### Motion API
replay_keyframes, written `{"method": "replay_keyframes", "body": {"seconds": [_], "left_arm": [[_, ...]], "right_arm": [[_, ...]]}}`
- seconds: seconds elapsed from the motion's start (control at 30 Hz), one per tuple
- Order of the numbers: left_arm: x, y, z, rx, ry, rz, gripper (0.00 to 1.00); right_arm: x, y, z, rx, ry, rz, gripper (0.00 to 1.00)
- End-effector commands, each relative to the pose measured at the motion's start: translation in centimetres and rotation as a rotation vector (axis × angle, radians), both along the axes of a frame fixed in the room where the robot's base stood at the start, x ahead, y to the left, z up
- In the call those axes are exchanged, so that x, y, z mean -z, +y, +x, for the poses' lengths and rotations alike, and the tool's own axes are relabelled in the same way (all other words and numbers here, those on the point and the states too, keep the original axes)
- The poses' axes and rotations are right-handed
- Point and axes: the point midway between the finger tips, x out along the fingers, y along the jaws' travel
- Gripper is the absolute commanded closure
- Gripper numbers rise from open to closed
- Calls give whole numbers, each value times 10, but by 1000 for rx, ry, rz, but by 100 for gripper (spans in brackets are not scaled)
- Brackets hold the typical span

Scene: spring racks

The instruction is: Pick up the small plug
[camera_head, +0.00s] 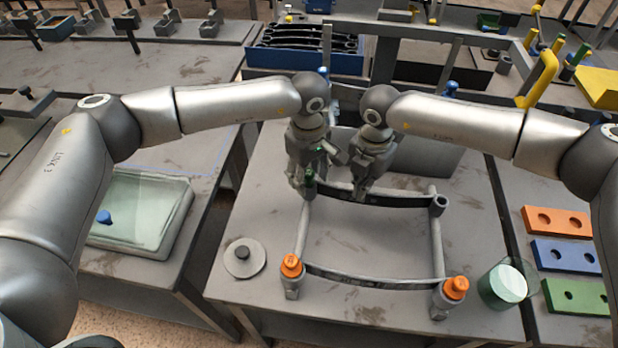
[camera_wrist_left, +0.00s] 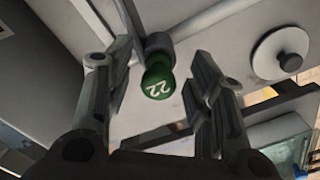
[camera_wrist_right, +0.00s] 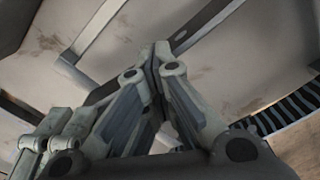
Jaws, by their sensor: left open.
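A small green plug (camera_wrist_left: 158,78) marked 22 sits on the end of a rack post in the left wrist view. Two orange plugs (camera_head: 291,265) (camera_head: 456,288) top the front corners of the rack.
A grey disc with a knob (camera_head: 243,258) lies left of the rack. A glass with pale green contents (camera_head: 503,286) stands at the right. Orange, blue and green holed blocks (camera_head: 558,221) lie on the right table. A blue bin (camera_head: 305,61) stands behind.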

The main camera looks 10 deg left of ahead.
Motion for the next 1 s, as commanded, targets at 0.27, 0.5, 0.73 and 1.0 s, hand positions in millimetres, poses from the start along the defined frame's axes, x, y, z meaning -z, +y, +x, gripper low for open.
{"method": "replay_keyframes", "body": {"seconds": [0.27, 0.5, 0.73, 1.0], "left_arm": [[4, 0, 0, 1, -1, -1, 56], [3, 0, 0, 1, -1, 0, 87], [3, 0, 0, 1, -1, 0, 94], [-15, 0, 2, 0, -5, 0, 94]], "right_arm": [[5, -1, -4, -1, 10, -5, 100], [5, -1, -4, -1, 10, -5, 100], [5, -1, -4, -1, 10, -5, 100], [5, -1, -4, -1, 10, -5, 100]]}}
